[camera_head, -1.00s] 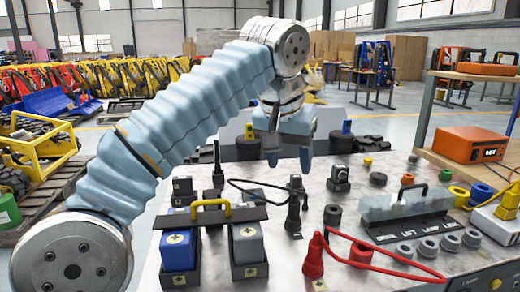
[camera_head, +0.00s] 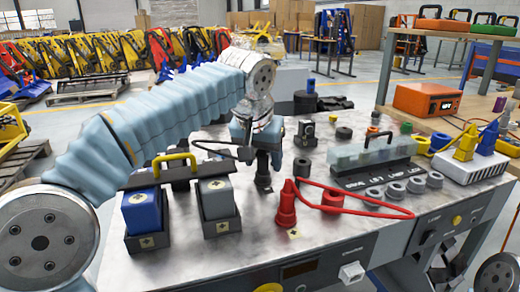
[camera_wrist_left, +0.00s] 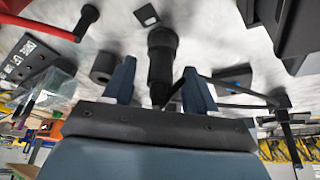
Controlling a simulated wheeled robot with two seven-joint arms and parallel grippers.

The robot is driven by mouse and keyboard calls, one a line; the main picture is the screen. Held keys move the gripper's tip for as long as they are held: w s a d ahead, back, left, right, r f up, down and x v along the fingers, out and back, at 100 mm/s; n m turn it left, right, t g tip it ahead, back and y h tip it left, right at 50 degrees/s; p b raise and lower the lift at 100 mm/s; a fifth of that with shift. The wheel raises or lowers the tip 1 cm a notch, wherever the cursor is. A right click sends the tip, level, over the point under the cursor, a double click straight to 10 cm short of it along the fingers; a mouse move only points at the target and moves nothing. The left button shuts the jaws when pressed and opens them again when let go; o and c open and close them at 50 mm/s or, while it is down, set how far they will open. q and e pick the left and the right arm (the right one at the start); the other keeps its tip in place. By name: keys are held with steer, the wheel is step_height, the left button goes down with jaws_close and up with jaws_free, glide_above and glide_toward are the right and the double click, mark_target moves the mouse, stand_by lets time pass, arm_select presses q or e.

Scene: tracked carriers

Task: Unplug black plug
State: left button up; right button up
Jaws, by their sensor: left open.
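The black plug (camera_head: 263,178) stands upright on the grey worktop, its upper part hidden by my left gripper. In the left wrist view the black plug (camera_wrist_left: 161,62) lies between the two fingers, with gaps on both sides. My left gripper (camera_head: 258,157) points down around it and is open; the fingers also show in the left wrist view (camera_wrist_left: 158,82). A black cable (camera_head: 212,146) loops off to the left from near the plug. My right gripper is not in view.
A red plug (camera_head: 286,208) with a red cable stands in front to the right. Blue (camera_head: 142,212) and grey (camera_head: 216,199) blocks sit in black holders under a yellow-handled bar (camera_head: 157,177). A clear-covered rack (camera_head: 372,152) and several grey rings lie to the right.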

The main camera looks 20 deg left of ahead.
arm_select(q)
steer(key=shift+f, duration=0.15)
steer(key=shift+c, duration=0.5)
jaws_close()
steer(key=shift+r, duration=0.2)
steer(key=shift+r+p, duration=1.25)
steer(key=shift+p, duration=0.25)
step_height(320, 180, up, 4)
steer(key=p, duration=0.3)
steer(key=shift+f+p, duration=0.2)
steer(key=shift+p, duration=0.2)
steer(key=shift+f, duration=0.1)
